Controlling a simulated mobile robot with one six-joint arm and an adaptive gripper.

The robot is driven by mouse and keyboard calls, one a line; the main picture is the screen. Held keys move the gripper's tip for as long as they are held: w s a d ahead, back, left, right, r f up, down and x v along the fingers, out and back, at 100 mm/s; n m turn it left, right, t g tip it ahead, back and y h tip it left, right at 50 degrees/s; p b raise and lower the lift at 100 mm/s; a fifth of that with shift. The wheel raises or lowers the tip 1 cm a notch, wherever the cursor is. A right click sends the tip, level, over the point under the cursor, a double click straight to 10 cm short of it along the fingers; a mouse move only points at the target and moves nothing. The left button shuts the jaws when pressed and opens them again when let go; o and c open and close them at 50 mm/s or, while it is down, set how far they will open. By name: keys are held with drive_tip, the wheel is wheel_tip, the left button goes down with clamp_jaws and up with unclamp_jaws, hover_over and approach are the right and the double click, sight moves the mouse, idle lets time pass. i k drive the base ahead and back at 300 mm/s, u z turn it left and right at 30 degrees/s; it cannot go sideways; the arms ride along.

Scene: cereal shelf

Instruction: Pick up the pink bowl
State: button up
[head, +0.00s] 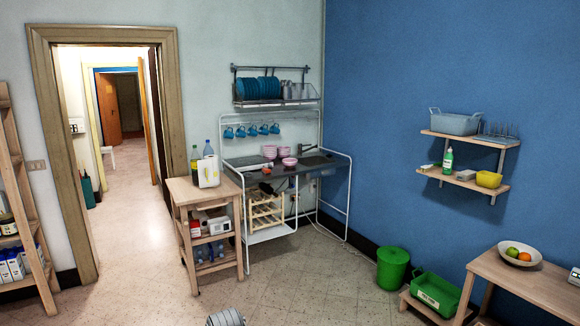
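A pink bowl (290,161) sits on the dark countertop of the kitchen unit (250,165), near its front edge and left of the sink area. Just behind it are small stacks of pink dishes (269,152), too small to tell whether they are bowls or cups. My gripper is not recognisable in the head view. A grey ribbed part shows at the bottom edge, and I cannot tell what it is. Nothing is seen touching the pink bowl.
A wooden cart (206,189) with bottles and a white container stands left of the unit. Blue mugs (252,131) hang above the counter. A green bin (392,268), a green crate (436,293) and a wooden table (540,287) stand at right. The tiled floor before the unit is clear.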

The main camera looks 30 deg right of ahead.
sight(290, 164)
drive_tip(key=z, duration=0.45)
drive_tip(key=i, duration=1.25)
drive_tip(key=z, duration=0.9)
drive_tip(key=i, duration=1.05)
drive_tip(key=z, duration=0.25)
drive_tip(key=i, duration=2.05)
drive_tip(key=u, duration=0.7)
drive_tip(key=i, duration=0.9)
drive_tip(key=u, duration=0.55)
drive_tip(key=i, duration=0.5)
drive_tip(key=u, duration=0.3)
